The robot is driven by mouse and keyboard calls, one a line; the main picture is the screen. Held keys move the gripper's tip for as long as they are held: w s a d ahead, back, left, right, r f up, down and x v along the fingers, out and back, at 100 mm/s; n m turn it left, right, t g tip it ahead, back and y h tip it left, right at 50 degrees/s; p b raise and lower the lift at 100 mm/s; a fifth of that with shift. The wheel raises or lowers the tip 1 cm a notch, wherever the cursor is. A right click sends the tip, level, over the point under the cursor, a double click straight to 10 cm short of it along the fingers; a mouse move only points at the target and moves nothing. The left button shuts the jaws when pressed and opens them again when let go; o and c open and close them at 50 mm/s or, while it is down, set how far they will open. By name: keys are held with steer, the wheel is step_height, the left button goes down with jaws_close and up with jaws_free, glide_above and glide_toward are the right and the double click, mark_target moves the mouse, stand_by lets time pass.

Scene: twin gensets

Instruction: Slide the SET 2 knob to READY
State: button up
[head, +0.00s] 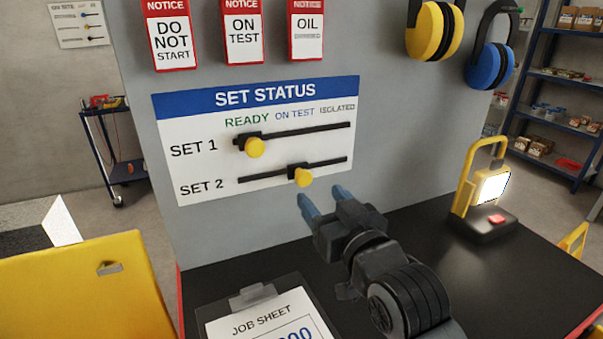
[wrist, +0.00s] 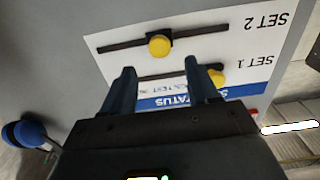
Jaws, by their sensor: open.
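The SET STATUS board (head: 180,132) is on the grey wall panel, with READY, ON TEST and ISOLATED columns from left to right. The yellow SET 2 knob (head: 303,177) is on the lower rail, about under ON TEST. The yellow SET 1 knob (head: 255,147) is at the left of the upper rail, under READY. My gripper (head: 325,198) is open and empty, just below and right of the SET 2 knob, apart from it. In the wrist view, upside down, the SET 2 knob (wrist: 159,45) is beyond the fingertips (wrist: 160,68) and the SET 1 knob (wrist: 217,78) is partly behind a finger.
A black table top (head: 400,238) holds a clipboard with a job sheet (head: 262,320) and a lit yellow work lamp (head: 488,190). Notice tags (head: 243,30) and ear defenders (head: 435,30) hang above. A yellow casing (head: 85,290) is at lower left.

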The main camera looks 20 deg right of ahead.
mark_target(305, 179)
steer(key=shift+w+p, duration=0.55)
steer(key=shift+w, duration=3.05)
steer(key=shift+c, duration=0.2)
jaws_close()
